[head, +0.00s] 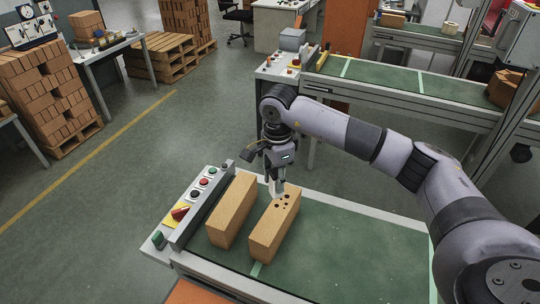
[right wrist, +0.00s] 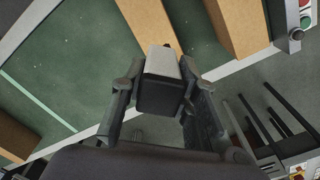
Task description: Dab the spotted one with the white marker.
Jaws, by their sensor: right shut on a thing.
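The spotted brick (head: 270,236) is tan and lies on the green belt, with several dark spots on its top near the far end. It also shows in the right wrist view (right wrist: 143,20), its spots hidden there. A plain tan brick (head: 231,211) lies beside it on the left. My right gripper (head: 277,178) is shut on the white marker (right wrist: 163,63), a pale block with a dark end. The marker points down at the spotted brick's far end, close to the spots. I cannot tell whether it touches. My left gripper is not in view.
A control strip with buttons (head: 203,183) and a red knob edges the belt on the left. The belt (head: 345,249) is clear right of the bricks in the head view. A second conveyor (head: 390,80) stands behind my right arm.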

